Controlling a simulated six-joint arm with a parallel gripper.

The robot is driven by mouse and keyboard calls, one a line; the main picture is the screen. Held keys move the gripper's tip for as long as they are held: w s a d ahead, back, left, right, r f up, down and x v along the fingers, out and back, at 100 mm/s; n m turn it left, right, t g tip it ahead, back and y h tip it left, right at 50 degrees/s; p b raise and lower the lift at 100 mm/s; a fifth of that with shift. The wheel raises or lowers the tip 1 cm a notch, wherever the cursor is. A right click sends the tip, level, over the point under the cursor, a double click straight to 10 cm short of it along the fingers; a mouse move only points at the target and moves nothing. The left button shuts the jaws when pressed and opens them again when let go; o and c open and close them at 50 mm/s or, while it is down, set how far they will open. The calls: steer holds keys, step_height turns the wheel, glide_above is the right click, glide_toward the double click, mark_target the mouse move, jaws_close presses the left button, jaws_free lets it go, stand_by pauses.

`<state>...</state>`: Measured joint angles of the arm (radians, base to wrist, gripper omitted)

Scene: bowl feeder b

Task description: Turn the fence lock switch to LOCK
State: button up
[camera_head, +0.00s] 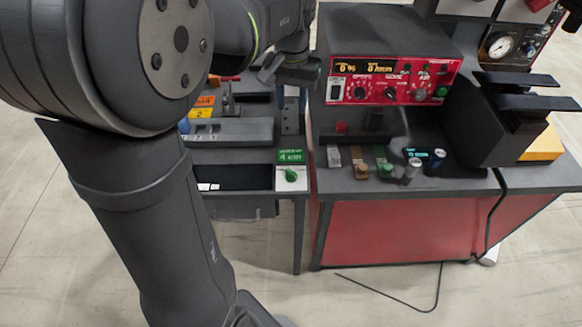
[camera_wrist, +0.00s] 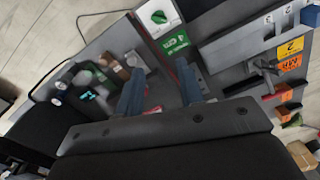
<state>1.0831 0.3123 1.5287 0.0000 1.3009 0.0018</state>
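A green rotary knob (camera_head: 290,175) sits on a white plate with a green label (camera_head: 290,156) at the front right corner of the left table. It also shows at the top of the wrist view (camera_wrist: 159,17), beside its green label (camera_wrist: 175,42). The label is too small to read, so I cannot tell whether this is the fence lock switch. My gripper (camera_head: 285,72) is above the back of the left table, behind the knob and apart from it. In the wrist view, the two fingers of my gripper (camera_wrist: 162,88) stand apart with nothing between them.
A red control panel (camera_head: 390,92) with several knobs and a display stands on the right, red-fronted bench (camera_head: 420,222). Small colored parts and cylinders (camera_head: 411,170) stand at that bench's front. A grey slotted block (camera_head: 228,132) and an orange label (camera_head: 203,106) are on the left table.

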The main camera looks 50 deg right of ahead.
mark_target(291, 172)
steer(key=f+n, duration=0.4)
steer(key=f, duration=0.4)
steer(key=f+n, duration=0.4)
steer(key=f, duration=0.4)
steer(key=f+n, duration=0.4)
steer(key=f, duration=0.3)
steer(key=shift+s+a+f, duration=0.2)
steer(key=shift+a+f, duration=0.05)
steer(key=shift+f, duration=0.15)
jaws_close()
